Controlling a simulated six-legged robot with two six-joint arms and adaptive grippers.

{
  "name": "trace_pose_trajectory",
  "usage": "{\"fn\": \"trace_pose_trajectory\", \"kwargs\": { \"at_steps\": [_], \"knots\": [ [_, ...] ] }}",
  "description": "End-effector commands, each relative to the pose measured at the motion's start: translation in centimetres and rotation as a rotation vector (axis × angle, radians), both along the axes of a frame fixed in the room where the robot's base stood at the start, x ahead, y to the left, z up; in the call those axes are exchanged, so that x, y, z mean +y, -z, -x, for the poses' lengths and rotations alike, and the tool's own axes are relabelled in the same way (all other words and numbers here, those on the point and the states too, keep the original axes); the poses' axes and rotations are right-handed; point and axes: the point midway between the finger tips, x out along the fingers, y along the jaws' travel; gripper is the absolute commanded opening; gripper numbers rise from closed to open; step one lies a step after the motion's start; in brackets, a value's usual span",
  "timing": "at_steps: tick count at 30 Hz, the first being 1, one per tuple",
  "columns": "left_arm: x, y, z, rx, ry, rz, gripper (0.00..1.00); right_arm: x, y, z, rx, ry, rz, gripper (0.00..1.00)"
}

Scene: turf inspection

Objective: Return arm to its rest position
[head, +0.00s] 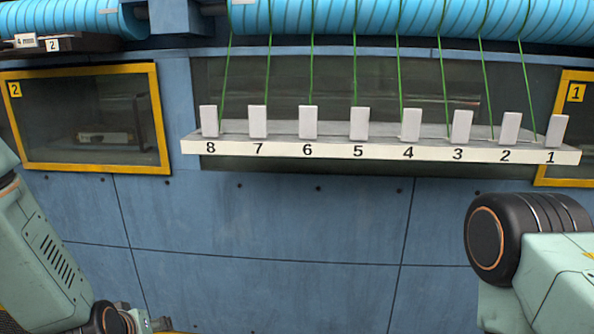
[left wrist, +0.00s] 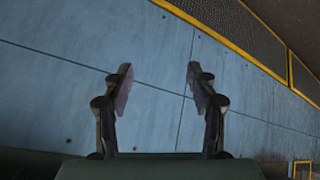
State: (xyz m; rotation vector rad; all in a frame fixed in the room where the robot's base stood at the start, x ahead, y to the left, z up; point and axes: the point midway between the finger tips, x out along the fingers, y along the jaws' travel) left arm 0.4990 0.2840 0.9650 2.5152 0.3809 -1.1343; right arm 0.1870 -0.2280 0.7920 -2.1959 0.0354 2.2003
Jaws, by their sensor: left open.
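My left arm (head: 45,255) comes in from the left in the head view, folded low. My left gripper (head: 150,322) shows only partly at the bottom edge there. In the left wrist view my left gripper (left wrist: 159,82) is open, with its two dark fingers apart and nothing between them. It faces the blue panelled wall (left wrist: 60,85); I cannot tell the distance. My right arm (head: 530,250) shows at the lower right, with a dark round joint. The right gripper is outside both views.
A white numbered shelf (head: 380,152) juts from the wall, with several pale upright blocks and green strings rising to a blue roller (head: 410,18). Yellow-framed windows stand left (head: 85,118) and right (head: 575,95). The wall below the shelf looks unobstructed.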

Motion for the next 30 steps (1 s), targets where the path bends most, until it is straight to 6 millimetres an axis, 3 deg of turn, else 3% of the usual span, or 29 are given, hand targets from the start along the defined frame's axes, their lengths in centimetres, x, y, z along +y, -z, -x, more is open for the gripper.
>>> {"fn": "trace_pose_trajectory", "kwargs": {
  "at_steps": [1,5,9,15,18,21,24,30],
  "knots": [
    [-0.8,3.6,2.3,0.06,0.047,-0.019,0.58,0.0,1.4,0.0,0.0,0.0,0.0,0.4],
    [-2.4,9.9,7.8,0.19,0.162,-0.054,0.58,0.0,3.2,0.0,0.0,0.0,0.0,0.4],
    [-4.0,16.0,14.5,0.339,0.274,-0.065,0.58,0.0,5.2,0.0,0.0,0.0,0.0,0.4],
    [-5.4,23.0,24.5,0.557,0.385,-0.053,0.58,0.0,8.2,0.0,0.0,0.0,0.0,0.4],
    [-5.6,25.4,28.2,0.641,0.408,-0.049,0.58,0.0,9.4,0.0,0.0,0.0,0.0,0.4],
    [-5.7,27.0,30.3,0.69,0.42,-0.045,0.58,0.0,10.1,0.0,0.0,0.0,0.0,0.4],
    [-5.7,27.5,31.3,0.711,0.422,-0.041,0.58,0.0,10.3,0.0,0.0,0.0,0.0,0.4],
    [-5.7,27.4,31.3,0.713,0.42,-0.041,0.58,0.0,10.1,0.0,0.0,0.0,0.0,0.4]
  ]
}}
